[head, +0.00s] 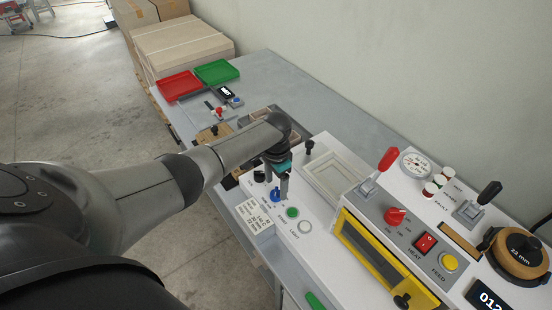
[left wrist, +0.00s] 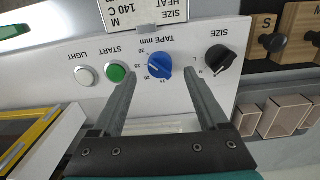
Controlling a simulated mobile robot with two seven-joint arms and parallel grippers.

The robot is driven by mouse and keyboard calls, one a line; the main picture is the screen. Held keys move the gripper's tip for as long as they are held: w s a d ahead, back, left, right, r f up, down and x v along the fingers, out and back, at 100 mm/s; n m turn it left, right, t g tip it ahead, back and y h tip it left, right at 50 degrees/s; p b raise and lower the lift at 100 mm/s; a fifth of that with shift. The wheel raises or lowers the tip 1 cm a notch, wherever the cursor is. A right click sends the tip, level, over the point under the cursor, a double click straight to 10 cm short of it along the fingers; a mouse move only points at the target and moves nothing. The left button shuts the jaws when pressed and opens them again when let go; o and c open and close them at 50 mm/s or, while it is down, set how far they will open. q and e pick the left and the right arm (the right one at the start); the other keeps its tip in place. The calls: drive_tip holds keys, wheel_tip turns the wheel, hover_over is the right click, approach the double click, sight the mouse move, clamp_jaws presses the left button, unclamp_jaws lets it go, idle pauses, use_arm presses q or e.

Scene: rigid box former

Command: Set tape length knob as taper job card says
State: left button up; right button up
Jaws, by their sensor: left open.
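The blue tape knob (left wrist: 159,66) sits on the white panel under the label TAPE mm, with small numbers around it. Its exact setting is too small to tell. In the head view the blue knob (head: 275,194) is just below my left gripper (head: 282,190). In the left wrist view my left gripper (left wrist: 160,82) is open, its fingers pointing at the panel on either side of the knob; contact cannot be told. The job card (head: 256,214) lies beside the panel. Its edge (left wrist: 160,14) shows SIZE M and HEAT 140; its tape line is not readable. My right gripper is not in view.
A black SIZE knob (left wrist: 219,60), a green START button (left wrist: 117,73) and a white LIGHT button (left wrist: 86,75) flank the blue knob. The taper machine with a red HEAT switch (head: 425,243) stands right. Red (head: 180,84) and green (head: 217,72) trays sit at the far end.

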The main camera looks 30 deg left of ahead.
sight(276, 191)
use_arm(q)
wheel_tip(276, 191, up, 12)
drive_tip(key=p, duration=0.1)
drive_tip(key=shift+p, duration=0.35)
